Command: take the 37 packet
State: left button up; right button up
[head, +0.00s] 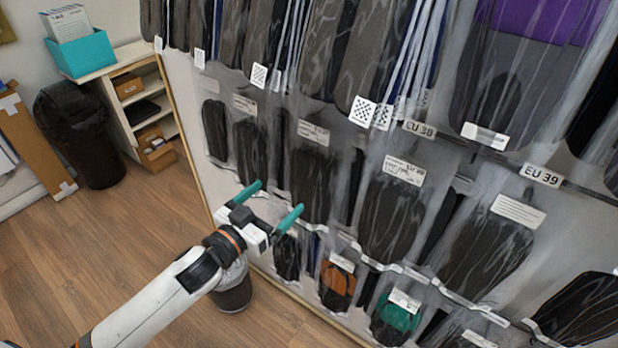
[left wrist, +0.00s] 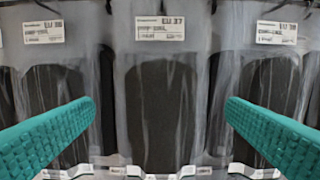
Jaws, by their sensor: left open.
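The 37 packet is a clear bag with a dark insole (left wrist: 163,105) and a white label reading EU 37 (left wrist: 160,27). It hangs upright in the middle of the left wrist view. In the head view it appears to be the dark packet (head: 310,170) just beyond my left gripper, though its label is too small to read there. My left gripper (head: 278,198) is open, its teal fingers on either side of the packet in the left wrist view (left wrist: 160,112). Nothing is between the fingers. I cannot tell whether they touch any bag. My right gripper is not in view.
Similar packets hang close on both sides, at left (left wrist: 42,85) and right (left wrist: 275,85). Rail tags read EU 38 (head: 419,129) and EU 39 (head: 542,175). Lower packets include orange (head: 336,285) and green (head: 395,315) ones. A dark bin (head: 233,295) stands below my left arm.

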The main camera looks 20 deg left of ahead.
aim_at(307, 168)
pick_arm(q)
jog(key=p+x, duration=0.1)
jog(key=x, duration=0.5)
jog(key=p+x, duration=0.1)
jog(key=x, duration=0.2)
jog(key=shift+w+d+r+p, duration=0.25)
jog(key=shift+w+r+p, duration=0.05)
jog(key=shift+r, duration=0.05)
jog(key=shift+w+d+f, duration=0.1)
jog(key=shift+w, duration=0.2)
jog(key=shift+s, duration=0.1)
jog(key=shift+c, duration=0.4)
jog(key=c, duration=1.2)
jog(key=shift+c, duration=0.5)
